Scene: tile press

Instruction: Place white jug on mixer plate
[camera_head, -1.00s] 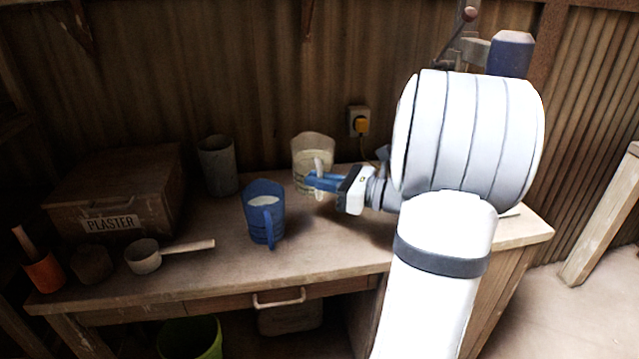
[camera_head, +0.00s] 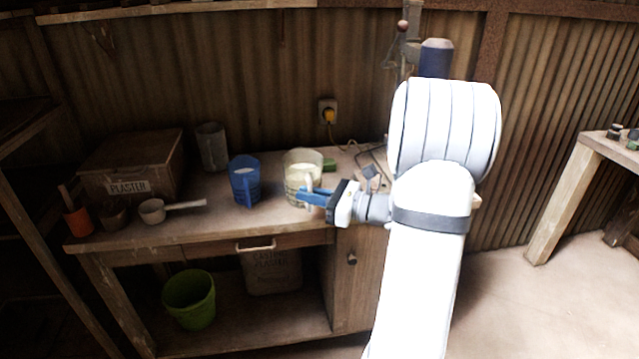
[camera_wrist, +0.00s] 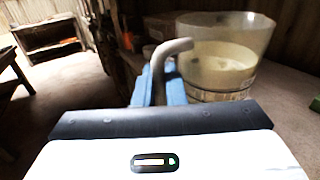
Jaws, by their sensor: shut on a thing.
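The white jug (camera_head: 301,166) is a translucent measuring jug with pale contents. It is upright over the front part of the workbench; I cannot tell whether its base touches the top. My gripper (camera_head: 310,196) has its blue fingers shut on the jug's handle, on the near side. In the wrist view the jug (camera_wrist: 224,80) stands beyond the fingers (camera_wrist: 160,80), with its grey handle between them. The mixer (camera_head: 436,60), with a dark blue motor, stands at the back right. Its plate is hidden behind my arm.
A blue jug (camera_head: 243,181) stands just left of the white jug. A grey cylinder (camera_head: 212,147), a plaster box (camera_head: 130,165), a scoop (camera_head: 153,211) and an orange pot (camera_head: 78,222) are further left. A cable and a small green item (camera_head: 329,165) lie behind the white jug.

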